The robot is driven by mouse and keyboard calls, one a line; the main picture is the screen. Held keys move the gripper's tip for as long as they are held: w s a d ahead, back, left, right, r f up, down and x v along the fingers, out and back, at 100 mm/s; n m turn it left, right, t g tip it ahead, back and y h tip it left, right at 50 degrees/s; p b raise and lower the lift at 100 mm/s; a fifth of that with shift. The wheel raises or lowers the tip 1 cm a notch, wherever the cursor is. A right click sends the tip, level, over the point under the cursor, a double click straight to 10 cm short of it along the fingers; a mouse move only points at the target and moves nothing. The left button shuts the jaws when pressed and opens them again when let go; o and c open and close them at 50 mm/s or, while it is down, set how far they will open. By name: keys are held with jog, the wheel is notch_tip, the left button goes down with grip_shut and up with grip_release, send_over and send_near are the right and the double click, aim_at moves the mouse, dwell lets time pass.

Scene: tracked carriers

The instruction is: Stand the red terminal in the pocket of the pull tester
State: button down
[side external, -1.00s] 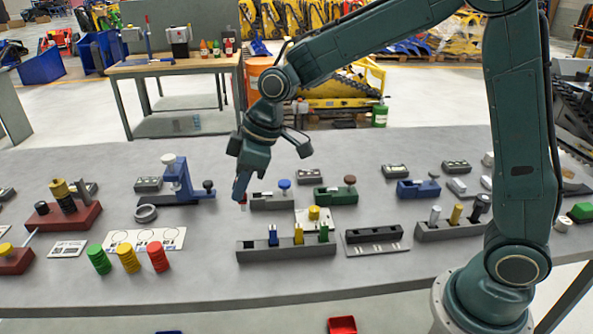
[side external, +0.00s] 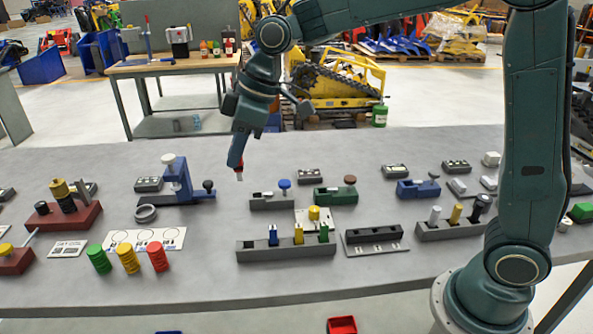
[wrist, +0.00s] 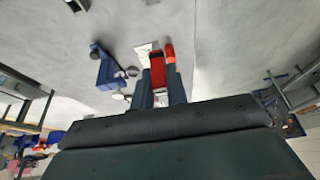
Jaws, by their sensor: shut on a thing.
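My gripper (side external: 236,160) is shut on the red terminal (side external: 239,168), which points downward with a pale tip showing below the jaws. It hangs above the bench, clear of the fixtures. In the wrist view the red terminal (wrist: 158,72) shows between the two dark fingers. None of the fixtures is clearly marked as the pull tester. Beneath and near the gripper stand a blue fixture with an upright column (side external: 178,176), a grey block with a blue knob (side external: 268,202), and a green block with a brown knob (side external: 337,196).
A grey rack (side external: 285,253) with blue, yellow and green pieces stands in front. A dark slotted block (side external: 374,233) is to its right. Green, yellow and red stacks (side external: 128,258) stand at front left. Bare bench lies behind the grey block.

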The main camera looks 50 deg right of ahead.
jog(key=shift+d, duration=0.1)
jog(key=d+f, duration=0.4)
jog(key=d, duration=0.4)
jog(key=s+d+f, duration=0.1)
jog(key=d+f, duration=0.2)
jog(key=d, duration=0.6)
jog(key=d+f, duration=0.4)
jog(key=d, duration=0.5)
jog(key=shift+s+f, duration=0.2)
jog(key=shift+f, duration=0.1)
jog(key=shift+f, duration=0.15)
jog(key=shift+f, duration=1.8)
jog(key=shift+f, duration=1.6)
dwell(1.4)
